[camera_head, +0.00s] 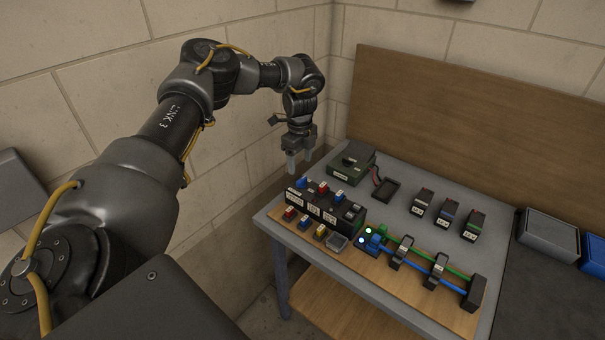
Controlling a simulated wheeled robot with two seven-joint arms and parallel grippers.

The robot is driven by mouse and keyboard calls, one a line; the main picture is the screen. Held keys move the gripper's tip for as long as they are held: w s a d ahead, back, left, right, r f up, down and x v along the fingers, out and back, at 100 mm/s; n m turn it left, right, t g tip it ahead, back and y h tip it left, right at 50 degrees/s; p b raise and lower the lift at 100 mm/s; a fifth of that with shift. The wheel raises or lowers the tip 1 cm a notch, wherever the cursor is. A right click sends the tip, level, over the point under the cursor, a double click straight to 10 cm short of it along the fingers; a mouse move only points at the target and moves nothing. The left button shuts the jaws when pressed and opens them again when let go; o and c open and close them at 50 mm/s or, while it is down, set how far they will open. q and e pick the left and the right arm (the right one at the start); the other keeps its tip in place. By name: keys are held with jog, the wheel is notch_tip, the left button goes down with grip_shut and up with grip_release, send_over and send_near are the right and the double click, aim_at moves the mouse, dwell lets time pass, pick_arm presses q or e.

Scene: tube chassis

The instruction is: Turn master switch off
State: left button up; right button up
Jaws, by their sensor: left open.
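My left gripper (300,165) is open and empty, its fingers pointing down near the left edge of the workbench (395,172). A dark green box (350,161) with a black part on top stands at the back left of the bench, to the right of the gripper. A long black labelled panel (318,209) stands in front of the gripper, with small blue, red and grey parts along its top. Which of these carries the master switch is too small to tell, and so is its position. My right gripper is not in view.
Blue and green tubes (440,264) run rightward through black clamps. Several dark labelled modules (446,213) stand behind. A wooden board (470,125) backs the bench.

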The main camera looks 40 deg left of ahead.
aim_at(302, 179)
pick_arm(q)
jog(key=f, duration=0.1)
jog(key=f+p, duration=0.1)
jog(key=f, duration=0.3)
jog(key=shift+w+d+f, duration=0.15)
jog(key=shift+w+f, duration=0.1)
jog(key=shift+f+p, duration=0.3)
jog(key=shift+p, duration=0.05)
jog(key=shift+f, duration=0.25)
jog(key=c, duration=1)
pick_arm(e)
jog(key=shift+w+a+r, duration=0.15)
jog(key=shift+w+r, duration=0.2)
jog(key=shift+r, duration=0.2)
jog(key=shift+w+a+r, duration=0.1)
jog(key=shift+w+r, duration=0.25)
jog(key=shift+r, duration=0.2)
